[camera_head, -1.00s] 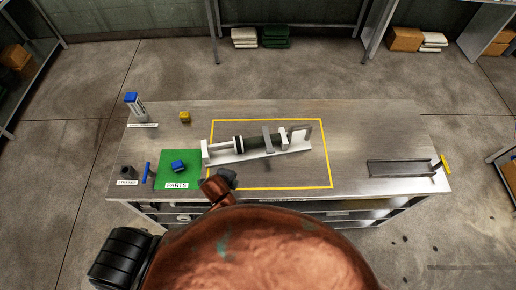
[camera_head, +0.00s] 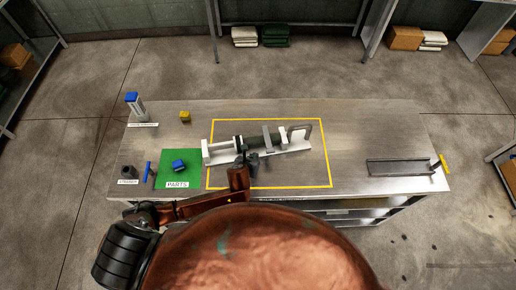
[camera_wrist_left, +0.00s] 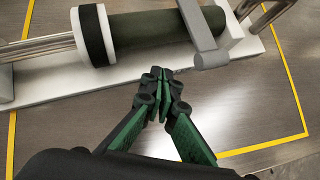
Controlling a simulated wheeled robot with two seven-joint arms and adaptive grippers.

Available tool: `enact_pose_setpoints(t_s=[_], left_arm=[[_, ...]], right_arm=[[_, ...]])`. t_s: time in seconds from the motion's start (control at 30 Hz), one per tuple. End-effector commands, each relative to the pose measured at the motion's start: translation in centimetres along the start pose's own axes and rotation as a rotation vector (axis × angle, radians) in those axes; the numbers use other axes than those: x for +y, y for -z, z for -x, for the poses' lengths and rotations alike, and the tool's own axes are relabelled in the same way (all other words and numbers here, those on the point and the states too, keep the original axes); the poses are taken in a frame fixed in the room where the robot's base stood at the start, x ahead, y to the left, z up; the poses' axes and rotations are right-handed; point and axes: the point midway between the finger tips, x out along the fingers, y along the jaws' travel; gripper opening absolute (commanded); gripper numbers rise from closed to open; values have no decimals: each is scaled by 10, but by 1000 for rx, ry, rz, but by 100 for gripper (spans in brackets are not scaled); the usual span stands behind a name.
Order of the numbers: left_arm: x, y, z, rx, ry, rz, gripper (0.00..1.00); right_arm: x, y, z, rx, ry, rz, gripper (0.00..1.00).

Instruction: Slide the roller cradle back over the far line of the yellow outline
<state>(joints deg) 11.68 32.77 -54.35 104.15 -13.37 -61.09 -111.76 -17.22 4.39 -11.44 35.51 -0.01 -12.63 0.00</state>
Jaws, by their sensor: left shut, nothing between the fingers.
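The roller cradle (camera_head: 222,157) is a white base with upright end pieces, carrying a dark green roller (camera_head: 257,141) and a grey bracket. It sits inside the yellow outline (camera_head: 327,160) on the table, slightly askew, its right end farther back. My left gripper (camera_head: 247,160) is shut and empty at the cradle's near side, around the middle of its length. In the left wrist view the shut fingertips (camera_wrist_left: 162,76) are close to the base's near edge (camera_wrist_left: 100,85); I cannot tell whether they touch. My right gripper does not show.
A dark tray (camera_head: 402,168) lies at right. The table behind the cradle is clear.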

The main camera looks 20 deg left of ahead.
Motion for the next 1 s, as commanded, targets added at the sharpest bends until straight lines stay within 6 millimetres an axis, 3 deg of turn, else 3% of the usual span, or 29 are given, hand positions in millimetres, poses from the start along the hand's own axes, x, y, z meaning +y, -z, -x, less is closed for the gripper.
enact_pose_setpoints(t_s=[0.13, 0.3, 0.83, 1.0], left_arm=[[0, 0, -30, 1, -2, 2, 0], [0, -20, -45, 0, -1, 2, 0], [0, -28, -55, 1, 0, 2, 0], [17, -35, -60, 0, -20, 17, 0]], right_arm=[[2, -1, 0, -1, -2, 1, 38], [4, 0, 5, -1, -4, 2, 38], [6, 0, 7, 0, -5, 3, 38], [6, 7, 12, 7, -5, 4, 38]])
